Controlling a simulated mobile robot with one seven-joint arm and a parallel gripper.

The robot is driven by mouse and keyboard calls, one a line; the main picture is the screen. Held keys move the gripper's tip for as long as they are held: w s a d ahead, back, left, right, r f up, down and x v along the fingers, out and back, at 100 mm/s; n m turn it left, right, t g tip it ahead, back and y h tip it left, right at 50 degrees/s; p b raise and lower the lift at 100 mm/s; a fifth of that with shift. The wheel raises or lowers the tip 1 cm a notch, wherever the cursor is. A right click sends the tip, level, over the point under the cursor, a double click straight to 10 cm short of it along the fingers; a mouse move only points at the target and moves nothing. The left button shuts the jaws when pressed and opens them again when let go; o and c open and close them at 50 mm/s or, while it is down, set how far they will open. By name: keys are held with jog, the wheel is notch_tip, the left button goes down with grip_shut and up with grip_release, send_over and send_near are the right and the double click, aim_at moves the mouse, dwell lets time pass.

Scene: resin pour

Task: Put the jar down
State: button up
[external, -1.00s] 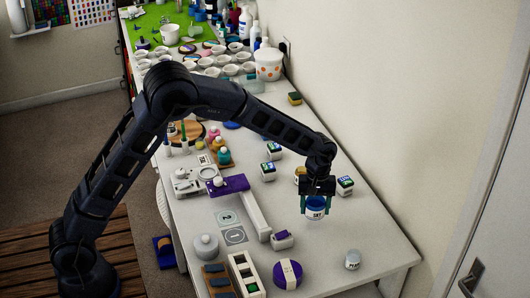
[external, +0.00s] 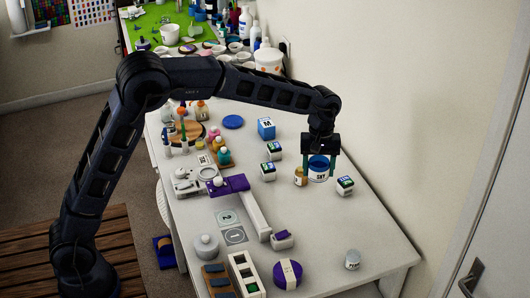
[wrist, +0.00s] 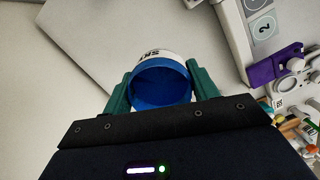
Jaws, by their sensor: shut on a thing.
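The jar (external: 318,174) is white with a blue band and dark "SKY" lettering. My gripper (external: 320,168) is shut on it, one green finger on each side, near the right side of the table. In the wrist view the jar (wrist: 160,82) sits between the green fingers, with its blue inside facing the camera. Whether its base touches the table or hangs just above it, I cannot tell.
An amber bottle (external: 300,177) stands close to the jar's left. A small white-and-green box (external: 345,185) is close to its right. A purple-and-white device (external: 238,184) lies further left.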

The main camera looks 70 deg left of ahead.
jog(key=w+a+n, duration=0.3)
jog(key=a+n, duration=0.2)
jog(key=a, duration=1)
jog(key=r+n+t+y, duration=0.1)
jog(key=n+t, duration=0.1)
jog(key=n, duration=1.3)
send_over(234, 120)
notch_tip(234, 120, down, 19)
jog(key=shift+s+f, duration=0.15)
jog(key=shift+f, duration=0.1)
jog(key=o, duration=0.9)
jog(key=shift+o, duration=0.3)
